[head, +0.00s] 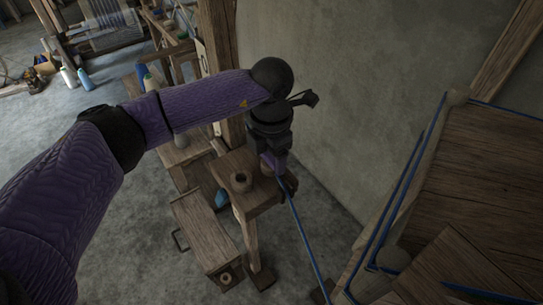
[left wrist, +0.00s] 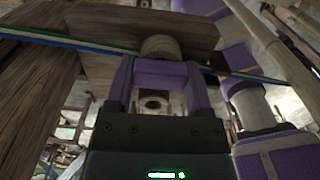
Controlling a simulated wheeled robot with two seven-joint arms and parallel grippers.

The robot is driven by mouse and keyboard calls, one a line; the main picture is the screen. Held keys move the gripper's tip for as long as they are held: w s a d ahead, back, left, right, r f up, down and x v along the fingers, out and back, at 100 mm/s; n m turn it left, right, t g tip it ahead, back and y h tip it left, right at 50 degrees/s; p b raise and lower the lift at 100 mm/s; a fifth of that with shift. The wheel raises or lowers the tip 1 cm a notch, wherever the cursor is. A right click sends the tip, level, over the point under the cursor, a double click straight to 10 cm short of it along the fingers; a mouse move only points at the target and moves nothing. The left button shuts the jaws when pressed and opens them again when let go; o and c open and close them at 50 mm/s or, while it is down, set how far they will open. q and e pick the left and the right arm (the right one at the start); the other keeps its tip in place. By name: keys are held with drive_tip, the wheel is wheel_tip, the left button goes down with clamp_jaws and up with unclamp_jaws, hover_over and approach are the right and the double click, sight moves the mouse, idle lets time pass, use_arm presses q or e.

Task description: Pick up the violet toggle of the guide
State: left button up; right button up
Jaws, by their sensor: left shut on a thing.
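My left gripper (head: 274,161) points down over the top of a small wooden stand (head: 262,196) in the head view. Its violet fingers also show in the left wrist view (left wrist: 160,84), standing either side of a short violet bar (left wrist: 160,72). This bar looks like the violet toggle, and the gripper is shut on it. A round wooden peg (left wrist: 160,46) is just beyond the bar. In the head view the toggle is hidden by the gripper, and its exact shape is hard to tell. My right gripper is not in view.
A blue cord (head: 303,232) runs from the stand down to the right. A wooden frame with blue cord (head: 480,170) fills the right side. A wooden box (head: 202,232) stands left of the stand. A plaster wall (head: 370,90) is behind. Open floor (head: 130,240) lies at left.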

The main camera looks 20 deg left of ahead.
use_arm(q)
wheel_tip(320, 180, up, 10)
drive_tip(key=shift+r+p, duration=0.1)
drive_tip(key=shift+p, duration=0.35)
drive_tip(key=shift+c, duration=0.2)
idle(0.4)
